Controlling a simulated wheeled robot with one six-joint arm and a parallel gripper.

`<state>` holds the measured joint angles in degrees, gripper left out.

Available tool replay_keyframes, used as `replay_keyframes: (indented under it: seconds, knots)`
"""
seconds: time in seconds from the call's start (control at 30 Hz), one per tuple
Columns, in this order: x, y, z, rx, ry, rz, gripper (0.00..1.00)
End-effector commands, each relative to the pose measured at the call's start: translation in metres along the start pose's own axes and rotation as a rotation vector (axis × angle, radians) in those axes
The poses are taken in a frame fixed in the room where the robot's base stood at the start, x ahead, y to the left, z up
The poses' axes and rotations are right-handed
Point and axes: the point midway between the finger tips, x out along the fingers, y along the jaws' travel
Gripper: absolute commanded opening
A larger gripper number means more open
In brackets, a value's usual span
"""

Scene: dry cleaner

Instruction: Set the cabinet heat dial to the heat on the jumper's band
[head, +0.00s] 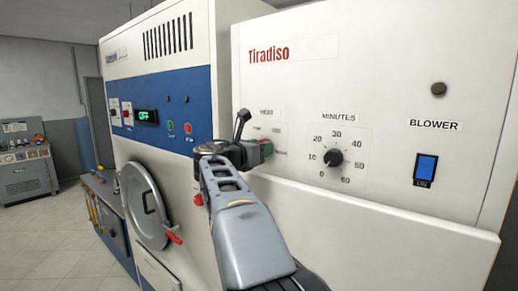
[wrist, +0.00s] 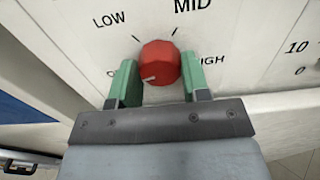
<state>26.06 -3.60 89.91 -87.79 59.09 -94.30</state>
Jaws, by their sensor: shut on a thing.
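The heat dial (wrist: 160,58) is a round red knob on the cream cabinet panel, seen in the wrist view. Its short white mark sits at the lower left and points toward the label at the left, of which only an "O" shows. LOW and MID stand above the knob, and a partly covered HIGH is at the right. My gripper (wrist: 159,66) has its green fingers on either side of the knob, shut on it. In the head view, my gripper (head: 265,149) is at the heat panel (head: 268,125) and hides most of the dial. No jumper or band is in view.
Right of the heat panel are a black minutes dial (head: 333,157), pointing near 10, and a blue blower switch (head: 426,168). At the left is a machine with a round door (head: 145,205) and a display (head: 147,116) reading OFF. A ledge (head: 400,215) juts out below the panel.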

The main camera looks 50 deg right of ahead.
Motion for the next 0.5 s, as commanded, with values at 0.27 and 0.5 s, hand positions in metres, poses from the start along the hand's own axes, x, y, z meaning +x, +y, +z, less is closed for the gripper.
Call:
replay_keyframes:
  seconds: [0.27, 0.5]
  knots:
    - [-0.0009, -0.0001, -0.0004, 0.007, 0.000, -0.001, 0.19]
    - [0.0000, -0.0002, -0.0022, 0.096, -0.001, -0.001, 0.19]
